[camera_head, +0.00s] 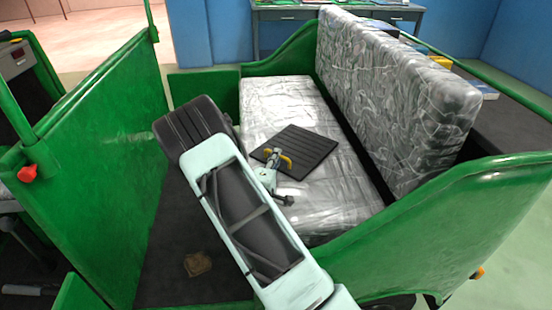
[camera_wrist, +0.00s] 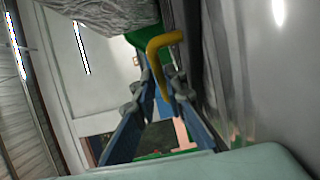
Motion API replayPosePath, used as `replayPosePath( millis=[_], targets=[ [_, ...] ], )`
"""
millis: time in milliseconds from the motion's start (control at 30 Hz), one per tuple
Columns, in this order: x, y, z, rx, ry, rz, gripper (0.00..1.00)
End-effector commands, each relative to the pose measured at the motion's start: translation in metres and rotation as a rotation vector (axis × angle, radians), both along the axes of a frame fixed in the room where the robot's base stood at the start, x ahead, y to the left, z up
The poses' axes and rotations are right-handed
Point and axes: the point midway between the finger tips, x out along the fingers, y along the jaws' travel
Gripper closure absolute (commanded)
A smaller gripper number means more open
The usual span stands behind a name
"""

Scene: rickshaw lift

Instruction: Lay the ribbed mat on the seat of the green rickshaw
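The dark ribbed mat (camera_head: 308,147) lies on the plastic-wrapped seat (camera_head: 275,95) of the green rickshaw (camera_head: 115,150), near its middle, turned at an angle to the seat edges. It looks flat, but part of its near-left edge is hidden by my gripper. My gripper (camera_head: 274,161) is over that edge of the mat. A bent yellow bar (camera_wrist: 158,50) stands between the converging finger tips in the wrist view. I cannot tell whether the fingers touch it or what it belongs to. The mat is not clearly visible in the wrist view.
The wrapped backrest (camera_head: 390,105) stands along the right of the seat. A green side panel (camera_head: 480,205) rises at the right front. A small brown object (camera_head: 198,264) lies on the dark rickshaw floor (camera_head: 190,225). A desk (camera_head: 265,18) stands behind the rickshaw.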

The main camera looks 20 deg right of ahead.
Motion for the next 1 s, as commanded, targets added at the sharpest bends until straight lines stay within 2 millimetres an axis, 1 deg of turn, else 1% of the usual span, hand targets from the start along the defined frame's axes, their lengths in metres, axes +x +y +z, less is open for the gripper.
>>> replayPosePath(
  millis=[33, 100, 367, 467, 567, 900, 1000],
  targets=[
    [0.0, 0.0, 0.001, -0.001, -0.002, -0.001, 0.81],
    [0.0, 0.0, 0.001, -0.001, -0.002, -0.001, 0.75],
    [0.0, 0.0, 0.001, -0.001, -0.002, 0.0, 0.75],
    [-0.004, 0.004, 0.001, -0.001, -0.001, 0.001, 0.75],
    [-0.014, 0.011, 0.001, 0.0, 0.0, 0.003, 0.75],
    [-0.074, 0.05, 0.005, -0.002, 0.0, 0.004, 0.75],
    [-0.087, 0.058, 0.005, -0.001, 0.0, 0.004, 0.75]
  ],
)
